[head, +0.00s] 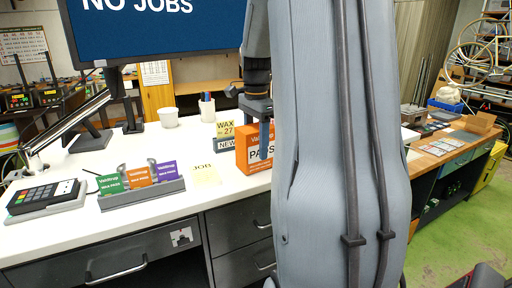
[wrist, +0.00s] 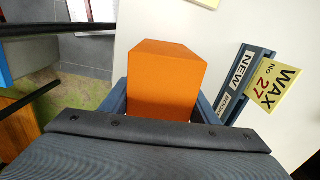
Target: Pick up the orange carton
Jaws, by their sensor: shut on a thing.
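The orange carton (head: 247,155) stands on the white counter in the head view, its right part hidden behind my arm.
A grey holder (head: 228,145) marked "NEW" with a "WAX 27" card stands close to the carton. A rack (head: 142,194) of green, orange and purple packs, a JOB card (head: 205,174), a keypad terminal (head: 42,196) and a monitor (head: 150,28) are to the left. The counter's front edge is near.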

